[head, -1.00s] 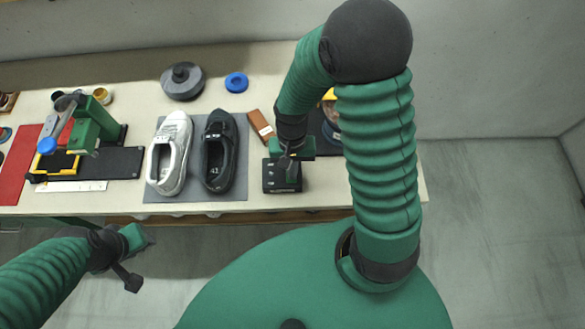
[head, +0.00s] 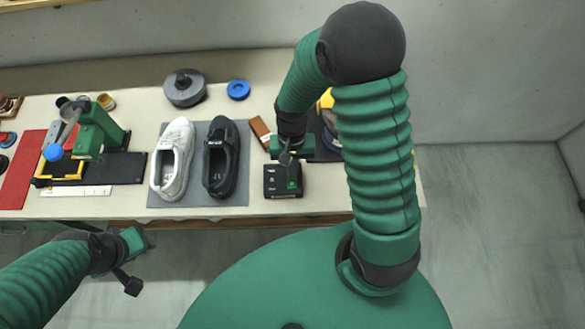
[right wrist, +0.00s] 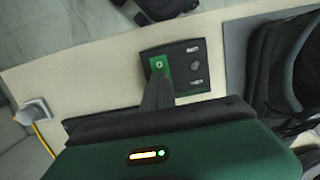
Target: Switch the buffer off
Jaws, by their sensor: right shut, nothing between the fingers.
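A black control box (head: 271,190) lies at the front edge of the bench, right of the shoes. It has a green switch (head: 293,183) on its right side, which also shows in the right wrist view (right wrist: 159,64) beside a dark round knob (right wrist: 195,66). My right gripper (head: 286,160) is shut and empty, just above the rear of the box; its fingertips (right wrist: 158,82) appear close to the green switch, and contact cannot be told. The likely buffer (head: 327,102), yellow and dark, is mostly hidden behind my right arm. My left gripper (head: 135,262) hangs before the bench, its jaws unclear.
A white shoe (head: 173,160) and a black shoe (head: 220,160) stand on a grey mat (head: 200,199). A brown block (head: 260,131) lies behind the box. A green press (head: 97,130) stands at the left.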

